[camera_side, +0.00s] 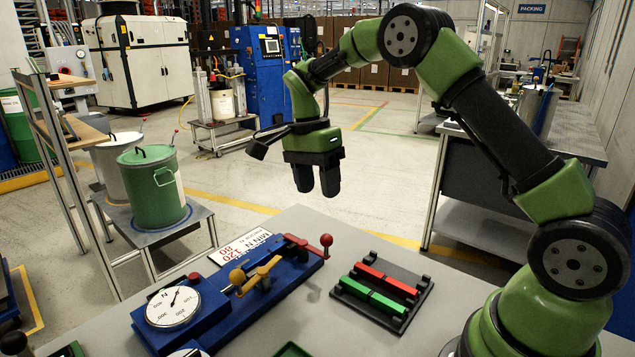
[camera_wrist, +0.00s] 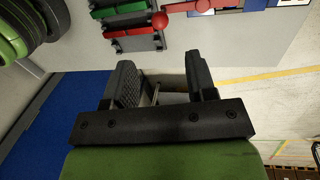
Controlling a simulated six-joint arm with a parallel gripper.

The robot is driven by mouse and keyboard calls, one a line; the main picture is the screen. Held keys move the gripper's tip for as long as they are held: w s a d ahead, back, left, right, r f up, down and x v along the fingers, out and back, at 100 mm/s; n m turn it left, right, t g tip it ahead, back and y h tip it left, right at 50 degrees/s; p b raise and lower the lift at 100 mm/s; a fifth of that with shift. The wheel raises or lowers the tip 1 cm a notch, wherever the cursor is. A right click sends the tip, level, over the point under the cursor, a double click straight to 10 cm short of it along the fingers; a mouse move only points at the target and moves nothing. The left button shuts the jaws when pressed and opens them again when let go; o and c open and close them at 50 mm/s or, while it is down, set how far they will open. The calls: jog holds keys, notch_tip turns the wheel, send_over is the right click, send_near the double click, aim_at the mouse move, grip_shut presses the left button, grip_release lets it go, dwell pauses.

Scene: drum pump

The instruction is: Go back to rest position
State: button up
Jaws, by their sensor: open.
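My gripper (camera_side: 317,180) is in the air above the far edge of the grey table, pointing down, with its two dark fingers apart and nothing between them. In the wrist view my gripper (camera_wrist: 160,92) also shows open and empty. The blue pump fixture (camera_side: 290,277) with a round dial (camera_side: 173,307), a yellow-knobbed lever (camera_side: 258,275) and a red-knobbed lever (camera_side: 307,246) stands on the table, below and to the left of the gripper. A black rack (camera_side: 345,292) holds a red bar (camera_side: 388,281) and a green bar (camera_side: 374,299).
A green lidded drum (camera_side: 158,190) and a pale drum (camera_side: 117,170) stand on a low stand (camera_side: 204,214) at left. A workbench (camera_side: 580,135) stands at right.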

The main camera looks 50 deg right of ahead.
jog(key=s+a+r+n+t, duration=0.5)
jog(key=s+r+n, duration=0.3)
jog(key=r, duration=0.4)
jog(key=s+a+n+t+y, duration=0.1)
jog(key=s+n+t, duration=0.1)
jog(key=s, duration=0.4)
jog(key=s+a+n+t+y, duration=0.1)
jog(key=s+a+n+t, duration=0.1)
jog(key=s+n, duration=0.2)
jog(key=s, duration=0.3)
jog(key=shift+r, duration=0.25)
jog(key=shift+s, duration=0.1)
